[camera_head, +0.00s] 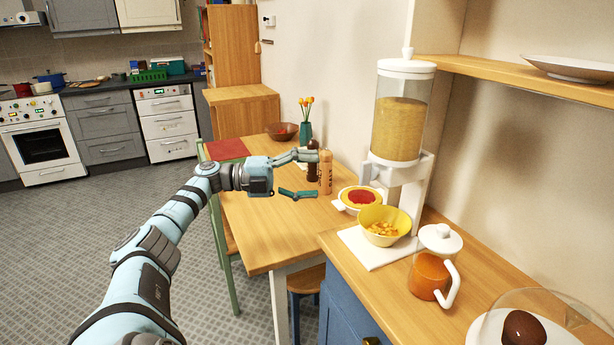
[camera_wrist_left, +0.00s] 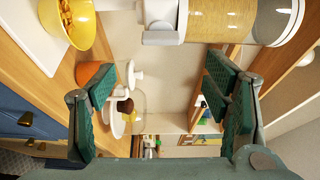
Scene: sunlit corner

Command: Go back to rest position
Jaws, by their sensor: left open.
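My left arm reaches in from the lower left in the head view. My left gripper (camera_head: 311,175) is over the wooden table, its fingers spread apart and nothing between them. In the left wrist view the same gripper (camera_wrist_left: 160,86) shows two green-padded fingers wide apart with empty space between them. In the head view a dark mill (camera_head: 312,165) and a light wooden mill (camera_head: 326,172) show just beyond the fingertips; I cannot tell the exact gap. My right gripper is in neither view.
A cereal dispenser (camera_head: 398,130) stands on the counter at right, with a yellow bowl (camera_head: 384,226), a red-filled white bowl (camera_head: 360,198) and an orange jug (camera_head: 430,275) near it. A shelf (camera_head: 510,78) juts out above. Open floor (camera_head: 120,190) lies left of the table (camera_head: 260,235).

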